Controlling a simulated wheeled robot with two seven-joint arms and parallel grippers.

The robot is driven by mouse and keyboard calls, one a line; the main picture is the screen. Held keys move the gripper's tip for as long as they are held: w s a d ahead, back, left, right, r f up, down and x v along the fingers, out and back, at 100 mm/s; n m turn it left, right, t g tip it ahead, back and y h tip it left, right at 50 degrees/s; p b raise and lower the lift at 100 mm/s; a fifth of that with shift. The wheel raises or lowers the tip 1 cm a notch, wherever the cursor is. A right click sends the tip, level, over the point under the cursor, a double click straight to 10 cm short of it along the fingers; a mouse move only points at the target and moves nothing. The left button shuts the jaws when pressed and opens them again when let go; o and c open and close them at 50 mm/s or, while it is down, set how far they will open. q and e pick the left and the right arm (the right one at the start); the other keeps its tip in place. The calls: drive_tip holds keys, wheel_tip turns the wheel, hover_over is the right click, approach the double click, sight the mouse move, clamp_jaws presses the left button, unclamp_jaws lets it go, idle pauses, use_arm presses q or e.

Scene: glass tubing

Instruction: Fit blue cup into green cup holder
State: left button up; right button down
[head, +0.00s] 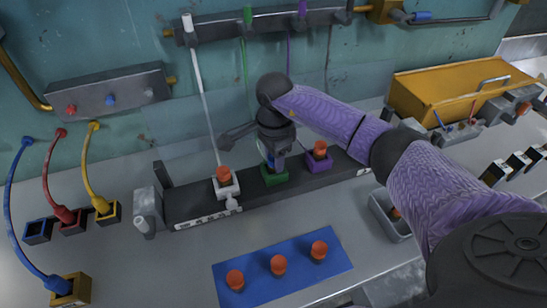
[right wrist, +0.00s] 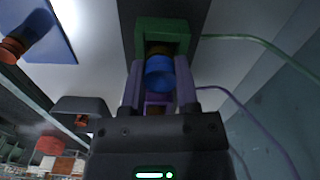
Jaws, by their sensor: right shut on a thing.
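The green cup holder (head: 276,180) sits in the middle of the dark rack, between the white and purple holders. In the right wrist view it shows as a square green frame (right wrist: 178,27). My right gripper (head: 270,160) points down over it, shut on the blue cup (right wrist: 160,75). The cup lies between the two purple-grey fingers, in line with the holder's opening and very close to it. I cannot tell how deep the cup sits. In the head view the gripper mostly hides the cup. My left gripper is not in view.
A white holder (head: 227,190) and a purple holder (head: 318,164) flank it, each with an orange-topped piece. A blue mat (head: 290,284) in front bears 3 orange-topped pieces. A grey bin (head: 383,210) stands right. Thin tubes hang behind the rack.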

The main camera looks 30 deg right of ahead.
drive_tip(key=shift+r, duration=0.1)
drive_tip(key=shift+f, duration=0.2)
drive_tip(key=shift+c, duration=1.8)
unclamp_jaws()
drive_tip(key=shift+r, duration=0.35)
wheel_tip(320, 180, up, 12)
drive_tip(key=p, duration=0.2)
drive_tip(key=shift+f, duration=0.15)
